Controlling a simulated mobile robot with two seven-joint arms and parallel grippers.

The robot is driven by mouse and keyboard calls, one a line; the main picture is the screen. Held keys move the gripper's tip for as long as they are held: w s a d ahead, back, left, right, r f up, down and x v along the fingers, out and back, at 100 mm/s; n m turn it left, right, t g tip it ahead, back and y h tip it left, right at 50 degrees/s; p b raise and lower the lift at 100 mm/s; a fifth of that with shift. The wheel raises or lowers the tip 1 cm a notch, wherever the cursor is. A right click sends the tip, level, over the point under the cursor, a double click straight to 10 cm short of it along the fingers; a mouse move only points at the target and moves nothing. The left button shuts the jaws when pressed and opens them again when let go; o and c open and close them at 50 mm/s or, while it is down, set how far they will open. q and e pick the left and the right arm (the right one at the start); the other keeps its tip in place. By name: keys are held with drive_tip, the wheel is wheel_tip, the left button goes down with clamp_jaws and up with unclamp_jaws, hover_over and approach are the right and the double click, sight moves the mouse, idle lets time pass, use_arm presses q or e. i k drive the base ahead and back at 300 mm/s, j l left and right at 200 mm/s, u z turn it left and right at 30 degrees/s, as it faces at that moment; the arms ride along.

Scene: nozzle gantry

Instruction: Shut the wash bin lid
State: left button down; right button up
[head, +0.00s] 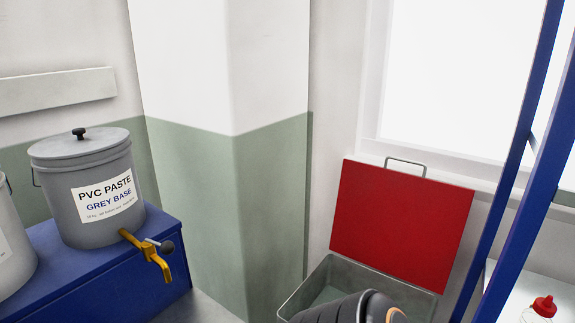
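The wash bin (311,284) is a grey metal box at the bottom right of the head view. Its red lid (402,222) stands open, tilted up at the back of the bin towards the wall and window. A thin metal handle (405,161) shows on the lid's upper edge. A dark ribbed, rounded shape at the bottom edge hides part of the bin's front and inside; I cannot tell for sure what it is. Neither of my grippers shows in the view.
A blue frame post (515,165) rises right of the lid. A bottle with a red cap (543,306) stands at the bottom right. A grey PVC paste bucket (85,195) with a yellow tap (147,253) sits on a blue stand (120,285). A green-white pillar (230,190) stands between.

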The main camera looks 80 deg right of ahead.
sight(410, 228)
drive_tip(key=z, duration=0.45)
drive_tip(key=j+z, duration=0.1)
drive_tip(key=z, duration=1.8)
drive_tip(key=k+z, duration=0.1)
drive_tip(key=z, duration=0.8)
drive_tip(key=i+j+z, duration=0.15)
drive_tip(key=j+z, duration=0.15)
drive_tip(key=z, duration=0.15)
drive_tip(key=i+j+z, duration=0.1)
drive_tip(key=j+z, duration=0.3)
drive_tip(key=l, duration=0.1)
